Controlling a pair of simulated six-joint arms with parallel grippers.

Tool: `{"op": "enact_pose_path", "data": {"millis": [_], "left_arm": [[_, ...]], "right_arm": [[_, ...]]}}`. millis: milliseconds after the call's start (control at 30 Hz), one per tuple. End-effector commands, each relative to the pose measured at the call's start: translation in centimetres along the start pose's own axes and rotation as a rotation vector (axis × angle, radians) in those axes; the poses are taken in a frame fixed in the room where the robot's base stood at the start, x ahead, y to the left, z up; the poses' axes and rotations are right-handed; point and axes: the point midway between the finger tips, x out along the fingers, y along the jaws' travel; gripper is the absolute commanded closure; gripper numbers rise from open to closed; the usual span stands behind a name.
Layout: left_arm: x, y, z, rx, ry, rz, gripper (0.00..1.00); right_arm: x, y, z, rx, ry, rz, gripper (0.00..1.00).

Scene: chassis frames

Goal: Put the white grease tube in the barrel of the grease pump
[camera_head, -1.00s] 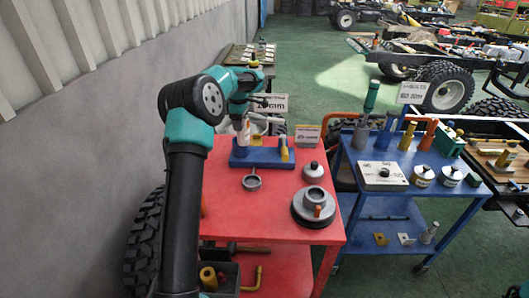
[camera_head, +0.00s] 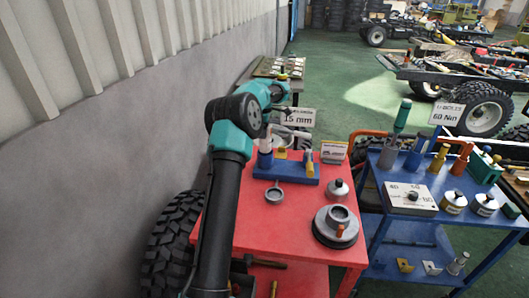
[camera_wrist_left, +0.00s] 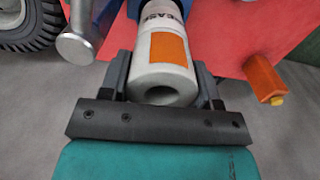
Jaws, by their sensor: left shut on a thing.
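The white grease tube (camera_wrist_left: 160,80) with an orange label fills the middle of the left wrist view. My left gripper (camera_wrist_left: 163,78) is shut on it, one dark finger on each side; an open hole shows in the tube's near end. My right gripper is out of view.
The red table (camera_head: 262,232) also holds a small grey ring with a handle (camera_head: 275,195) and a grey knobbed lid (camera_head: 338,188). Signs stand behind the block. A blue cart (camera_head: 375,215) with several tools stands at right. The grey wall is close at left.

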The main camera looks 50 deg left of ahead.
Motion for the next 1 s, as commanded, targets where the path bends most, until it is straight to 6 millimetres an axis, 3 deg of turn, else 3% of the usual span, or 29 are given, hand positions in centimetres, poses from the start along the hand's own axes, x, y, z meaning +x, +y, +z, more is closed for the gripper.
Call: {"op": "enact_pose_path", "data": {"millis": [200, 600, 900, 1000], "left_arm": [[3.3, 0.0, -0.1, 0.0, 0.0, 0.0, 0.73], [3.9, 0.0, 0.0, 0.0, 0.0, 0.0, 0.73], [7.2, 0.0, 0.0, 0.001, 0.001, 0.0, 0.73], [7.4, 0.0, 0.0, 0.0, 0.0, 0.002, 0.73]], "right_arm": [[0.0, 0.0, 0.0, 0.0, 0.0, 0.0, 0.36], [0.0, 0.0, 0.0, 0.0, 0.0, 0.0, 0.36], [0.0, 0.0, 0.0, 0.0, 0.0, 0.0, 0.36], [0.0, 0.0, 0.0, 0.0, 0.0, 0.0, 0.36]]}}
